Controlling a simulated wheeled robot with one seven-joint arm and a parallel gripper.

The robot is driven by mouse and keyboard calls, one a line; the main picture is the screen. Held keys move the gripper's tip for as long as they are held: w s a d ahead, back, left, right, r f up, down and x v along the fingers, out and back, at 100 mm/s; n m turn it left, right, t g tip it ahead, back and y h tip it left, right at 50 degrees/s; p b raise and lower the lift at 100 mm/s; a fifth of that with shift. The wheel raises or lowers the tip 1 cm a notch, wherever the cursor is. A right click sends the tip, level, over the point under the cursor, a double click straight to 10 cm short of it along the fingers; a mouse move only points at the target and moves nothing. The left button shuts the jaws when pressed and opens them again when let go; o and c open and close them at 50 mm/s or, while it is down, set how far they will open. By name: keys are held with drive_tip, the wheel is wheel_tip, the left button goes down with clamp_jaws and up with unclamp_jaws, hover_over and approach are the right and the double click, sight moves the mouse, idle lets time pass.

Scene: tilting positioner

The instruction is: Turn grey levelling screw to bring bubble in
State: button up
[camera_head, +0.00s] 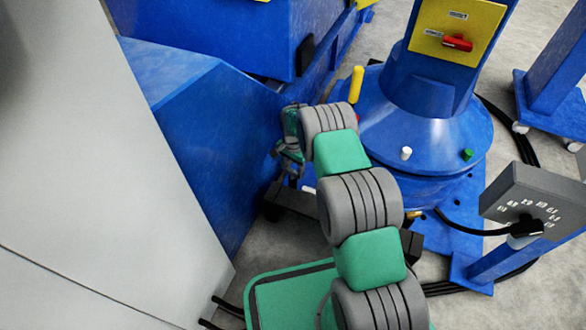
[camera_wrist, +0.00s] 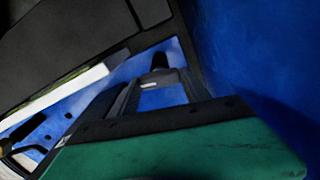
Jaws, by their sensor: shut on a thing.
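In the wrist view a small dark grey cylinder (camera_wrist: 160,76), likely the levelling screw, stands between the finger ends of my gripper (camera_wrist: 156,88). My gripper is shut on it. A long white bar (camera_wrist: 62,92) with a thin yellow-green strip lies to the left in the wrist view; it may be the level, but no bubble can be made out. In the head view my gripper (camera_head: 287,158) is low beside the blue housing, small and partly hidden by my arm. The screw is not discernible there.
A blue sloped housing (camera_head: 205,130) stands close at the left of my gripper. A round blue base (camera_head: 440,140) with a yellow post (camera_head: 356,85), white knob (camera_head: 406,153) and green knob (camera_head: 467,155) stands right. A grey control box (camera_head: 535,200) and black cables are farther right.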

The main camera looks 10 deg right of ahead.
sight(293, 170)
drive_tip(key=shift+m, duration=1.9)
drive_tip(key=o, duration=1.4)
wheel_tip(293, 170, up, 8)
drive_tip(key=p, duration=0.3)
drive_tip(key=shift+p, duration=0.35)
